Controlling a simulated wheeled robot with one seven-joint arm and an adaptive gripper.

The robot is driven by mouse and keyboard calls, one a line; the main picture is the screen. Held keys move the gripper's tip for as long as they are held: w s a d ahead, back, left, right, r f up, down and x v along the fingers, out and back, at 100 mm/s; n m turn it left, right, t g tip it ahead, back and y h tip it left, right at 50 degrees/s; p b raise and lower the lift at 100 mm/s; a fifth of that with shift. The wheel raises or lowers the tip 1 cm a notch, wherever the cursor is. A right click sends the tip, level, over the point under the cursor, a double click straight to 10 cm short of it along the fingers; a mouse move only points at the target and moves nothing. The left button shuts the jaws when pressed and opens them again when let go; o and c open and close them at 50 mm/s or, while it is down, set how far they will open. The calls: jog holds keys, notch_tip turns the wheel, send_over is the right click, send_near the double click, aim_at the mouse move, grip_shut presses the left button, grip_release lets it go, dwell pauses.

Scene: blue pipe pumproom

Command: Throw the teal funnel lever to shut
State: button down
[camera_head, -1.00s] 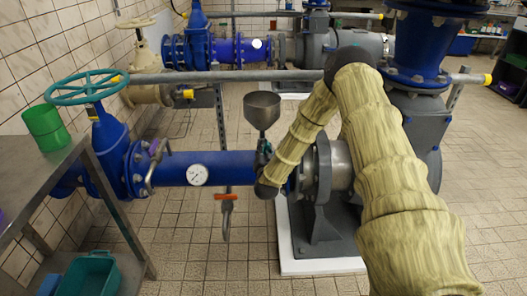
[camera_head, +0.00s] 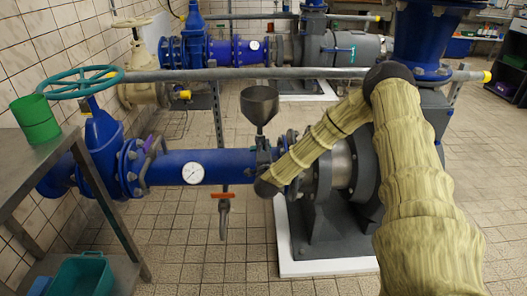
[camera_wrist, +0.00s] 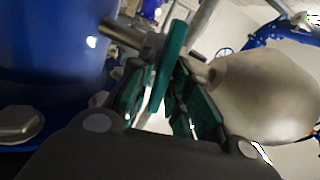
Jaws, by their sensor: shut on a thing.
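The grey funnel (camera_head: 260,104) stands on the blue pipe (camera_head: 205,168) in the head view, left of my arm. It fills the right of the wrist view as a pale rounded body (camera_wrist: 262,95). The teal funnel lever (camera_wrist: 168,62) shows in the wrist view as a slanted bar between my fingers. My gripper (camera_wrist: 162,88) is shut on the lever, with teal-faced fingers on either side of it. In the head view, my forearm and wrist hide the fingers and most of the lever.
A metal stub (camera_wrist: 125,38) and blue pipework (camera_wrist: 55,45) lie close left of my fingers in the wrist view. A long grey rail (camera_head: 250,74) runs behind the funnel. A steel table (camera_head: 40,165) with a green cup (camera_head: 36,119) stands at left. Tiled floor lies clear in front.

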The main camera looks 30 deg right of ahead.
jog(key=shift+s+f+m+b, duration=0.1)
jog(key=shift+f+m+b, duration=0.15)
jog(key=shift+m+b, duration=0.45)
jog(key=shift+m, duration=0.3)
jog(key=c, duration=1.5)
grip_release()
jog(key=shift+d, duration=0.1)
jog(key=v, duration=1.2)
